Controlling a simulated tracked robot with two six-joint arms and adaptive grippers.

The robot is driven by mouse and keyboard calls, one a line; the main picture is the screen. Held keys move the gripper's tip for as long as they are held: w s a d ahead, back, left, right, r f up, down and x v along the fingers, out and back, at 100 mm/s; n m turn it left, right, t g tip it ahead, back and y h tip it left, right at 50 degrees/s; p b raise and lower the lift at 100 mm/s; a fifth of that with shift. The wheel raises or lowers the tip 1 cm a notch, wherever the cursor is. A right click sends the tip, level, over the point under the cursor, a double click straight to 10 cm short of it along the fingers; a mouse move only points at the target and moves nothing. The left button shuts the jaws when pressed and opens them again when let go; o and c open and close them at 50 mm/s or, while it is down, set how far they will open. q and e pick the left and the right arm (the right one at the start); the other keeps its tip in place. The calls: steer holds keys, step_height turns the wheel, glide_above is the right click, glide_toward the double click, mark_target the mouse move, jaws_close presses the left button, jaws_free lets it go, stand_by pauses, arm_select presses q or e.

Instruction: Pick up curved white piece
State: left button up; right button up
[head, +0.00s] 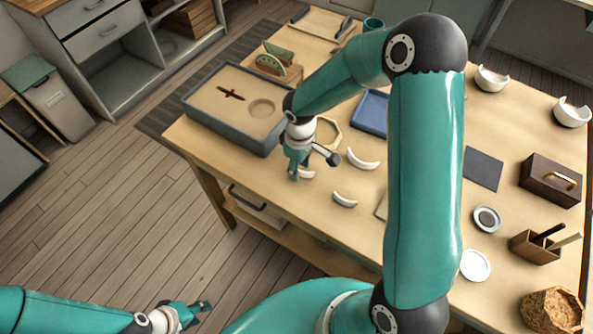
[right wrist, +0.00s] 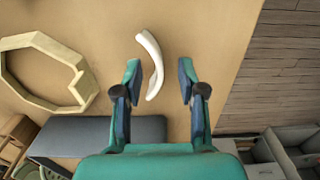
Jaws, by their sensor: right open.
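A curved white piece (right wrist: 151,64) lies on the table in the right wrist view, ahead of and between my open fingers. It also shows partly in the head view (head: 307,174), beside my right gripper. Two more curved white pieces lie nearby, a larger one (head: 363,162) and a smaller one (head: 344,200). My right gripper (head: 312,165) is open and empty, low over the table near its front edge; it also shows in the right wrist view (right wrist: 158,78). My left gripper (head: 192,312) is over the floor, away from the table; its jaw opening is unclear.
A sand tray (head: 190,105) stands left of my right gripper, and an octagonal wooden ring (head: 336,124) lies behind it, also in the wrist view (right wrist: 30,42). A blue tray (head: 371,108) is further back. Chipped bowls (head: 491,80) and a wooden box (head: 550,180) stand right.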

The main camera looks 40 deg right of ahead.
steer(key=shift+f, duration=0.95)
jaws_close()
steer(key=shift+r, duration=0.1)
